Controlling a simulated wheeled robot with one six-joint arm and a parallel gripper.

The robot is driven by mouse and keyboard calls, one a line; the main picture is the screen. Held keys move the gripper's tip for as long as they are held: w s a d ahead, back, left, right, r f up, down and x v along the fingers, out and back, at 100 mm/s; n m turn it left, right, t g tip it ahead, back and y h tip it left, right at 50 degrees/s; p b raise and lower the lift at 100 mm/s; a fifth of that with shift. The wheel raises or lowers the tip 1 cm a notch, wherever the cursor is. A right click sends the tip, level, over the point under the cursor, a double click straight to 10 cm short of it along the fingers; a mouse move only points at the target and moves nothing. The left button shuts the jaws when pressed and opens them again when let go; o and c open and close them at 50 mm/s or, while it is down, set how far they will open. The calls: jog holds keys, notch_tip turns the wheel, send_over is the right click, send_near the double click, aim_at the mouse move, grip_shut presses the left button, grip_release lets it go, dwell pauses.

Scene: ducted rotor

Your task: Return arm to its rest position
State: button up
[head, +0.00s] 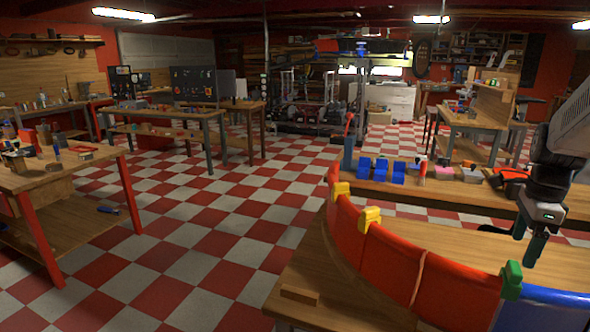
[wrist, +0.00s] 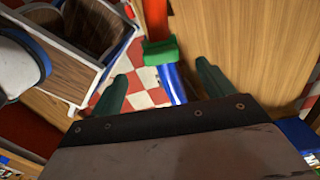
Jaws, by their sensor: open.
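My arm comes in at the right edge of the head view. My gripper (head: 528,240) hangs over the wooden table, near the curved red and blue duct wall. In the wrist view its two dark green fingers (wrist: 160,88) stand apart with nothing between them. The red duct wall (head: 395,258) curves across the table, with two yellow clamps (head: 369,219) on its rim. A green clamp (head: 511,276) sits where the red wall meets the blue duct section (head: 545,308). A green clamp also shows just beyond the fingers in the wrist view (wrist: 160,51).
A wooden bench (head: 450,194) behind the duct holds blue bins (head: 381,171), a red and black tool (head: 508,181) and small items. A small wood block (head: 299,295) lies on the table's left part. Checkered floor (head: 210,240) is open to the left.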

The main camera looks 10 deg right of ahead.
jog(key=shift+n, duration=0.5)
jog(key=s+a+r+n, duration=0.1)
jog(key=s+a+n, duration=0.3)
jog(key=a+n, duration=0.4)
jog(key=s+a+r+n+t, duration=0.1)
jog(key=s+a+n, duration=0.3)
jog(key=a+n, duration=0.4)
jog(key=s+a+r+n, duration=0.2)
jog(key=s+a+n, duration=0.2)
jog(key=a+n, duration=0.4)
jog(key=shift+s+a+n, duration=0.3)
jog(key=shift+s+a, duration=0.05)
jog(key=shift+a, duration=2.75)
